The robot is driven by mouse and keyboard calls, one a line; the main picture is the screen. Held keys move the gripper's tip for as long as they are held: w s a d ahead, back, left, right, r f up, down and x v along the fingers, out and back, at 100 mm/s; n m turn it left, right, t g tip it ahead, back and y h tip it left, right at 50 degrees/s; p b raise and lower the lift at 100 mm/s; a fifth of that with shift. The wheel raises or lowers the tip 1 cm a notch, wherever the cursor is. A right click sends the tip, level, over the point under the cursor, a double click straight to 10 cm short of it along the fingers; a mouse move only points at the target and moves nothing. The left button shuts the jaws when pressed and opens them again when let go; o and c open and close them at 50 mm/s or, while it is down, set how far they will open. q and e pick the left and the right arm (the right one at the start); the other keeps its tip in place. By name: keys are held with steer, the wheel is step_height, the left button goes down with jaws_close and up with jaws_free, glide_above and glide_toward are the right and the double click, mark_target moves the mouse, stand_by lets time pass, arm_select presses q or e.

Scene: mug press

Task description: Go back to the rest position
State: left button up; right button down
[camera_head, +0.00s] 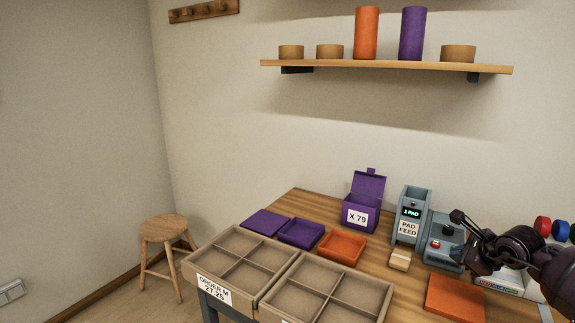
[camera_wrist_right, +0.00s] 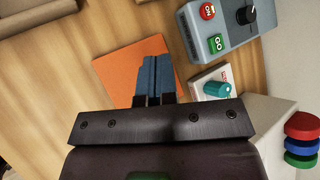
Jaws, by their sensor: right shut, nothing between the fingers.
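My right gripper (camera_head: 458,216) reaches in from the right edge of the head view, above the table and in front of a blue-grey machine. In the right wrist view its blue fingers (camera_wrist_right: 154,75) are together with nothing between them. They show over an orange mat (camera_wrist_right: 112,78), which lies flat on the table; in the head view the mat (camera_head: 455,298) is below and left of the arm. My left gripper is in neither view.
The blue-grey machine (camera_head: 442,246) and pad feeder (camera_head: 410,218) stand near the wall. A purple box (camera_head: 362,216), an orange tray (camera_head: 342,248) and compartment trays (camera_head: 231,262) are further left. Coloured discs (camera_wrist_right: 302,150) sit right of the gripper. A shelf (camera_head: 385,67) hangs above.

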steer(key=s+a+f+m+t+y, duration=0.1)
steer(key=s+a+m+t+y, duration=0.3)
steer(key=a+m, duration=0.35)
steer(key=s+a+f+m+t+y, duration=0.1)
steer(key=s+a+m+t+y, duration=0.15)
steer(key=s+a+m, duration=0.5)
steer(key=s+d+f+m+g+h, duration=0.25)
steer(key=s+f+m+h, duration=0.25)
steer(key=s+m+h, duration=0.5)
steer(key=s+d+f+m+g+h, duration=0.2)
steer(key=s+d+f+m+h, duration=0.4)
steer(key=m, duration=0.8)
steer(key=s+a+f+m+g+y, duration=0.1)
steer(key=s+a+m+g+y, duration=0.3)
steer(key=s, duration=0.6)
steer(key=s+a+f+m+g+y, duration=0.25)
steer(key=s+a+g, duration=0.2)
steer(key=s, duration=0.55)
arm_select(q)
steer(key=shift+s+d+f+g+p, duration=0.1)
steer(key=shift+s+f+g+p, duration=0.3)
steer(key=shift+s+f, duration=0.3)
arm_select(e)
steer(key=w+f+t, duration=0.6)
steer(key=w+t, duration=0.2)
steer(key=w, duration=0.1)
steer(key=shift+f+y, duration=0.15)
steer(key=shift+y, duration=0.15)
